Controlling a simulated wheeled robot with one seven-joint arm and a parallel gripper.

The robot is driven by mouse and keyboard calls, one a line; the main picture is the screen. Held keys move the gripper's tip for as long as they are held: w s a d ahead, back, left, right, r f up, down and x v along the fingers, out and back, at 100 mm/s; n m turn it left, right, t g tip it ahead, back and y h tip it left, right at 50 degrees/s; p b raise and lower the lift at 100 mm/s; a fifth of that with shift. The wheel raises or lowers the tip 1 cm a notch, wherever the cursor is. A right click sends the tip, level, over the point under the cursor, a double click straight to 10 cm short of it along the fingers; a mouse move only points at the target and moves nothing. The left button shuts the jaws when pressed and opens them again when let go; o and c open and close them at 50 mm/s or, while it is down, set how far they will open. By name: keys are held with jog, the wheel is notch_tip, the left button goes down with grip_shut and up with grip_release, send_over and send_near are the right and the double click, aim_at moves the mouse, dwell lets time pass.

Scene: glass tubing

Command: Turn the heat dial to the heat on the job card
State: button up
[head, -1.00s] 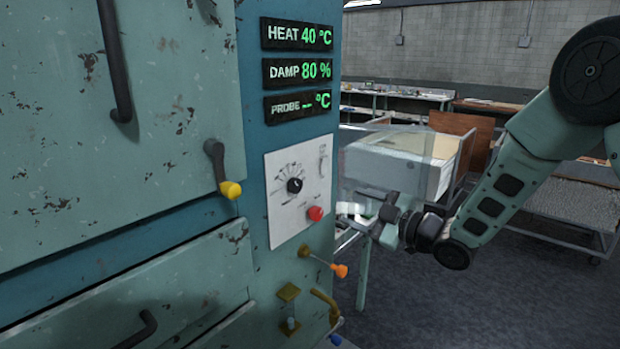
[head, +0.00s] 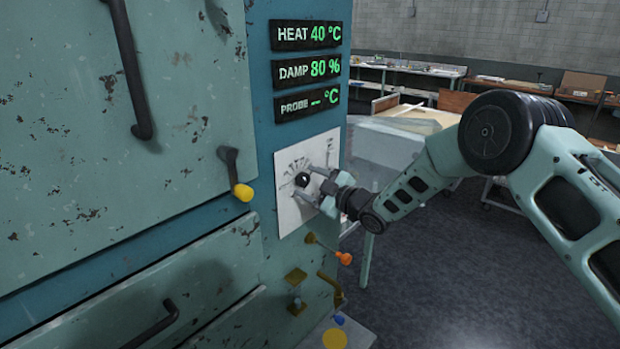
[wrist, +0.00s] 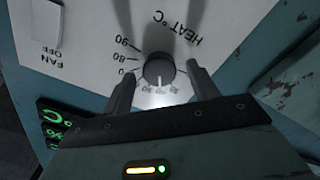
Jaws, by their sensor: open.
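The heat dial (head: 302,180) is a black knob on a white panel (head: 291,215) on the machine's blue front. In the wrist view the dial (wrist: 159,70) has a pale pointer mark and a printed scale, with 80 and 90 readable beside "HEAT °C". My gripper (head: 312,184) is at the panel, open, its two fingers on either side of the dial with small gaps. The heat display (head: 306,35) reads 40 °C. No job card can be made out.
Displays for damp (head: 307,71), 80 %, and probe (head: 306,103), blank, sit below the heat display. A yellow-tipped handle (head: 242,190) is left of the panel. An orange-tipped lever (head: 343,257) sticks out below. A fan switch (wrist: 45,20) is on the panel.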

jog(key=shift+w+a, duration=0.1)
jog(key=shift+a, duration=0.05)
jog(key=c, duration=1)
jog(key=shift+f+m+b, duration=0.15)
jog(key=shift+m+b, duration=0.15)
jog(key=shift+b, duration=0.45)
jog(key=shift+f+m+b, duration=0.15)
jog(key=shift+m+b, duration=0.45)
jog(key=shift+b, duration=0.45)
jog(key=m+b, duration=0.2)
jog(key=b, duration=0.1)
jog(key=shift+m, duration=0.3)
jog(key=m+b, duration=0.2)
jog(key=m, duration=0.1)
jog(key=m+b, duration=0.1)
jog(key=m, duration=0.1)
jog(key=shift+r+b, duration=0.25)
jog(key=shift+b, duration=0.05)
jog(key=shift+m, duration=0.3)
